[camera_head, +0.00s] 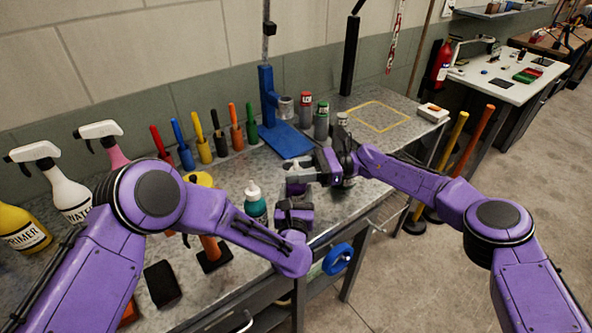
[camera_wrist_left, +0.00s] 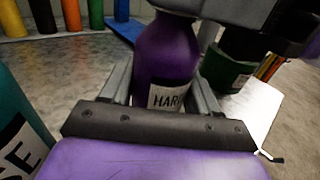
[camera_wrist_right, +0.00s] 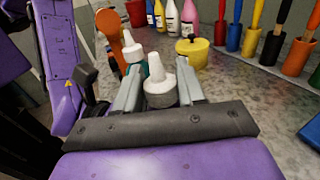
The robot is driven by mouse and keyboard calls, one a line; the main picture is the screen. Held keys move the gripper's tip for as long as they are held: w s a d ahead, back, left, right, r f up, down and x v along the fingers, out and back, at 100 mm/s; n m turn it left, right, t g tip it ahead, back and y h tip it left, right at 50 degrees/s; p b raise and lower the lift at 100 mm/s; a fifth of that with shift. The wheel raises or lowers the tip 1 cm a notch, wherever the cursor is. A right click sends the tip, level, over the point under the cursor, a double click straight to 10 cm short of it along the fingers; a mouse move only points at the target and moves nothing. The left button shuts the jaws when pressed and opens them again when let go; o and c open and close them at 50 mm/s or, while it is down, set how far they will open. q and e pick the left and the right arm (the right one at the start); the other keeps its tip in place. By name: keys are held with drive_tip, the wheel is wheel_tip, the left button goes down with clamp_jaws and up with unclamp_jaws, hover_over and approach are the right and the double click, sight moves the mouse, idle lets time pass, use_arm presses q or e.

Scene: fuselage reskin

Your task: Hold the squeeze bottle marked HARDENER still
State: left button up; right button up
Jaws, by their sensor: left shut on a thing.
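The purple squeeze bottle (camera_wrist_left: 165,60) has a label of which the letters "HAR" show in the left wrist view. It stands between the fingers of my left gripper (camera_head: 294,207), which is shut on its body. In the head view the arms mostly hide it. My right gripper (camera_head: 300,176) is just above the left one. In the right wrist view a white cap with a nozzle (camera_wrist_right: 160,88) lies between the right fingers. I cannot tell whether they press on it.
A teal bottle (camera_head: 255,208) with a white nozzle stands close left of the grippers. Handled tools in coloured holders (camera_head: 203,148) line the back. A blue stand (camera_head: 285,138) and cans (camera_head: 321,122) are behind. A yellow-outlined area (camera_head: 380,116) at right is clear.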

drive_tip(key=shift+t, duration=0.3)
drive_tip(key=shift+m+t, duration=0.7)
drive_tip(key=shift+t, duration=0.1)
drive_tip(key=m+t, duration=0.2)
drive_tip(key=t, duration=0.1)
drive_tip(key=m+t, duration=0.2)
drive_tip(key=t, duration=0.1)
drive_tip(key=shift+t, duration=0.3)
drive_tip(key=m+t+h, duration=0.1)
drive_tip(key=m+t, duration=0.1)
drive_tip(key=shift+a+t, duration=0.1)
drive_tip(key=shift+t, duration=0.2)
drive_tip(key=shift+s+a+m+t+h, duration=0.15)
drive_tip(key=shift+a+m+t+h, duration=0.1)
drive_tip(key=shift+m+t+h, duration=0.45)
drive_tip(key=shift+t, duration=0.3)
drive_tip(key=shift+d, duration=0.25)
